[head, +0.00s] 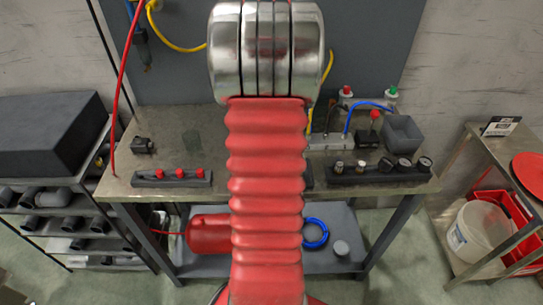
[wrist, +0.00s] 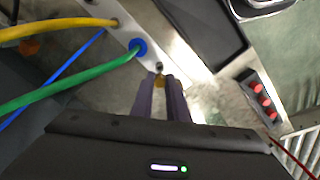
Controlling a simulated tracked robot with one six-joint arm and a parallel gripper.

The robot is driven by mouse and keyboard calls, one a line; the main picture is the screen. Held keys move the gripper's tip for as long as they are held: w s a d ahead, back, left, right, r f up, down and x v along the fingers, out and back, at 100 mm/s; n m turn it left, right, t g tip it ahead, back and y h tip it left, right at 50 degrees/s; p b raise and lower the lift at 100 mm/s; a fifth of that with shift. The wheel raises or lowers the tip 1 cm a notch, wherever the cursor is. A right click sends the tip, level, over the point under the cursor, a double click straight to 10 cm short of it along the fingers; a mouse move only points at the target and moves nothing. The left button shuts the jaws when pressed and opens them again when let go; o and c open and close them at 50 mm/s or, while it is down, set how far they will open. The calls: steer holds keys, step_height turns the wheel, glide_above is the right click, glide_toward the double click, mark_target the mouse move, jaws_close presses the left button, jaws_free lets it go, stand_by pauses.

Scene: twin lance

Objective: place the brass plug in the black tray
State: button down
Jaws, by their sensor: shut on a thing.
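My gripper (wrist: 160,85) shows in the wrist view, its two purple-grey fingers close together on the small golden brass plug (wrist: 160,82). The plug is mostly hidden between the fingertips. It overlaps the edge of the pale manifold block (wrist: 126,38) in the picture; I cannot tell whether it touches it. The flat black tray (wrist: 205,30) lies above and right of the fingertips and looks empty where visible. In the head view my arm hides my gripper, the plug and most of the tray; a dark edge (head: 308,175) shows just right of the arm.
Yellow, blue and green hoses (wrist: 70,82) run left of my fingers. A rail with red knobs (wrist: 262,95) is at right, also in the head view (head: 172,179). A gauge rack (head: 378,173) and grey open box (head: 402,132) stand on the bench's right.

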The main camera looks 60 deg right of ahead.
steer(key=s+a+r+m, duration=0.1)
steer(key=s+a, duration=0.5)
steer(key=a, duration=0.5)
steer(key=shift+a+r+m, duration=0.15)
steer(key=shift+a+m, duration=0.15)
steer(key=shift+a, duration=0.1)
steer(key=shift+f, duration=3.15)
steer(key=shift+f, duration=1.85)
steer(key=shift+f, duration=0.15)
